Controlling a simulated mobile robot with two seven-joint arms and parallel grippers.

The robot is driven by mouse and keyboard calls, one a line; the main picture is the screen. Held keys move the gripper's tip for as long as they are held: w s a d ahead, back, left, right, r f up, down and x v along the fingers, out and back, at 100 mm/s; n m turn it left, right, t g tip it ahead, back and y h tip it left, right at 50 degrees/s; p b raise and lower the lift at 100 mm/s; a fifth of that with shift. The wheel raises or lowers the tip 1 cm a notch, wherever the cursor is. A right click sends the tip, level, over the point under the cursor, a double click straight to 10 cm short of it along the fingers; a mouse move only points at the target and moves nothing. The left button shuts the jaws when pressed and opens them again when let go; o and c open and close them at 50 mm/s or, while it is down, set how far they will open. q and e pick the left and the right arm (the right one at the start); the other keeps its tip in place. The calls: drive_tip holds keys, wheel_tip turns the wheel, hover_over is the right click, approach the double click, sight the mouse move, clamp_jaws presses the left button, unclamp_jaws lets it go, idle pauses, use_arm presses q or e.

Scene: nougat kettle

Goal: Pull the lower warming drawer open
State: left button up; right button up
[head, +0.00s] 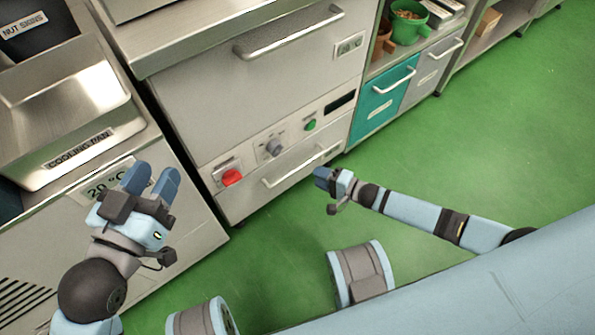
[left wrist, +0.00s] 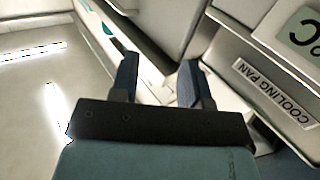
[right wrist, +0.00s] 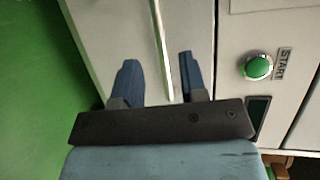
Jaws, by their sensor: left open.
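The lower warming drawer (head: 240,203) is a pale metal front at the bottom of the cabinet, under the control panel; it looks closed. Its bar handle (head: 302,166) also shows in the right wrist view (right wrist: 160,45). My right gripper (head: 321,176) is open near the handle's right end. In the right wrist view (right wrist: 158,78) the bar lies in line with the gap between its fingers; I cannot tell whether it is between them or beyond them. My left gripper (head: 151,180) is open and empty, in front of the cooling pan's counter.
A control panel with a red button (head: 232,177), a knob (head: 274,147) and a green button (head: 310,125) sits above the drawer. A larger upper drawer handle (head: 290,32) is higher. The cooling pan (head: 65,110) stands left. Green floor (head: 460,150) is clear at right.

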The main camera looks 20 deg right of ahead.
sight(298, 168)
use_arm(q)
drive_tip(key=w+m+b, duration=0.1)
drive_tip(key=a+m+t+b, duration=0.1)
drive_tip(key=b, duration=0.1)
drive_tip(key=shift+w+r+m+h, duration=0.25)
drive_tip(key=shift+w+m+h, duration=0.05)
drive_tip(key=shift+w+h, duration=0.1)
use_arm(e)
drive_tip(key=x, duration=0.8)
drive_tip(key=shift+w+a, duration=0.1)
use_arm(q)
drive_tip(key=shift+s, duration=0.1)
drive_tip(key=shift+a, duration=0.1)
use_arm(e)
clamp_jaws()
